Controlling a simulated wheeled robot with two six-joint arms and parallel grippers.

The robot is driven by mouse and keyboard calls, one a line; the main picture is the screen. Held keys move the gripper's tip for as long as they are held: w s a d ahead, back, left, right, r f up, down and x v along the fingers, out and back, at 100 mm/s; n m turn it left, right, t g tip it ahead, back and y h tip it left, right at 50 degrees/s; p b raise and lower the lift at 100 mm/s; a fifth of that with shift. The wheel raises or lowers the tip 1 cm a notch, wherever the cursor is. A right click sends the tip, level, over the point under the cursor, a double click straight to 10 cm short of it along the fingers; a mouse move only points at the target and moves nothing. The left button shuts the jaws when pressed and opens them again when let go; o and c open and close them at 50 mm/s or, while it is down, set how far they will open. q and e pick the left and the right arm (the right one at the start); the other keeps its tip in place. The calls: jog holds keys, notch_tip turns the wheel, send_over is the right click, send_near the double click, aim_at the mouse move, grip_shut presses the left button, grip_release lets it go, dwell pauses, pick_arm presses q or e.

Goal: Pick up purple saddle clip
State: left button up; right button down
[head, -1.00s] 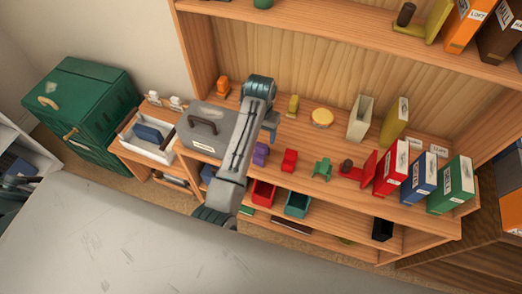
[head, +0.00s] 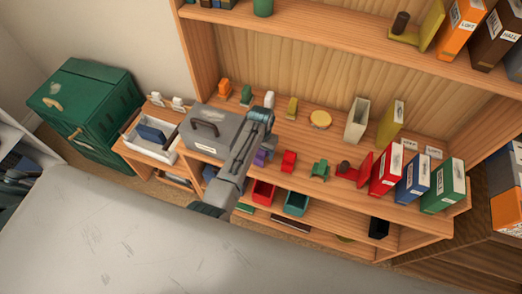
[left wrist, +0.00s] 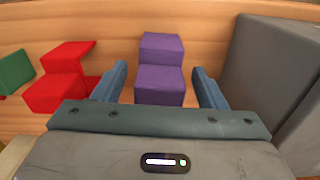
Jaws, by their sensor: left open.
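The purple saddle clip (left wrist: 160,72) stands on the wooden shelf in the left wrist view. It is a stepped block with a higher back part and a lower front part. My left gripper (left wrist: 160,85) is open, with one blue-grey finger on each side of the clip's lower part and visible gaps to both. In the head view the purple clip (head: 261,157) shows only partly beside my left arm, which hides some of it. The left fingertips are hidden in the head view. My right gripper is not in view.
A grey toolbox (head: 212,132) stands left of the clip; its wall (left wrist: 275,70) is close to the right finger. A red clip (head: 288,161) and a green one (head: 320,169) stand to the right. Red (head: 263,191) and teal (head: 297,202) bins sit on the shelf below.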

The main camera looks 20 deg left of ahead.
pick_arm(q)
jog(key=c, duration=1.2)
